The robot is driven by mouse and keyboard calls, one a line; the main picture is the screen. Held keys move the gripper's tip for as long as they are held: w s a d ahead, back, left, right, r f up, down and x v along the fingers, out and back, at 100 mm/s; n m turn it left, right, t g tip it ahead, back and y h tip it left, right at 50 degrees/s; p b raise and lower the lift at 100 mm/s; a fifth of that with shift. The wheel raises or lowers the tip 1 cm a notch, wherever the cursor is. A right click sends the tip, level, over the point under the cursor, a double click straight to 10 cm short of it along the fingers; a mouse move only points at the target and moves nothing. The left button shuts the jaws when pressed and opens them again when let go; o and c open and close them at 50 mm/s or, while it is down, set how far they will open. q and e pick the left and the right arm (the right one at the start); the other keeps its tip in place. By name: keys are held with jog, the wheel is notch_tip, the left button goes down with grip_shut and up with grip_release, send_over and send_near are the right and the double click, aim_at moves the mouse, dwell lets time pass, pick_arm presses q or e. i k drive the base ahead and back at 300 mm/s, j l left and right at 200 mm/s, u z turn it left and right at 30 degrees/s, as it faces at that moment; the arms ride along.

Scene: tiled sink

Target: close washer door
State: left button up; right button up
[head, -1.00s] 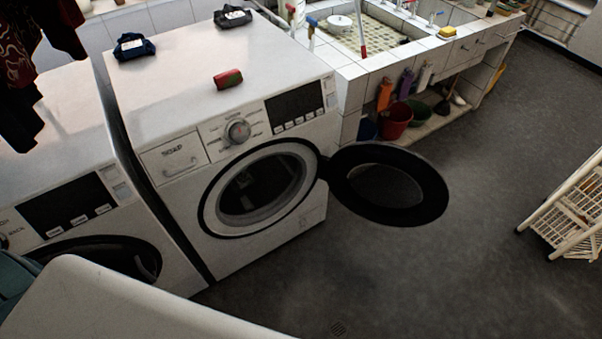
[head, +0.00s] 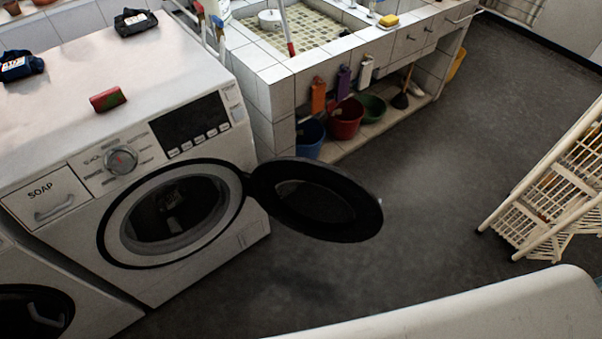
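The washer (head: 195,262) is a white front-loader at the left of the head view. Its round black-rimmed door (head: 361,205) stands wide open, swung out to the right on its hinge at the right side of the opening. The drum opening (head: 172,214) is uncovered and dark inside. Neither of my grippers is in the head view.
A tiled sink counter (head: 268,75) stands behind the washer, with buckets (head: 346,118) beneath it. A white rack (head: 545,195) stands at the right. A second machine (head: 60,300) is at lower left. Grey floor (head: 430,180) lies clear between door and rack.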

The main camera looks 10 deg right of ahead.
aim_at(315, 198)
jog(key=i+l+u, duration=0.15)
jog(key=l+u, duration=0.25)
jog(key=l, duration=0.3)
jog(key=l+u, duration=0.4)
jog(key=l, duration=0.3)
jog(key=l+u, duration=0.35)
jog(key=l, duration=0.4)
jog(key=k+l+u, duration=0.1)
jog(key=l+u, duration=0.3)
jog(key=l, duration=0.3)
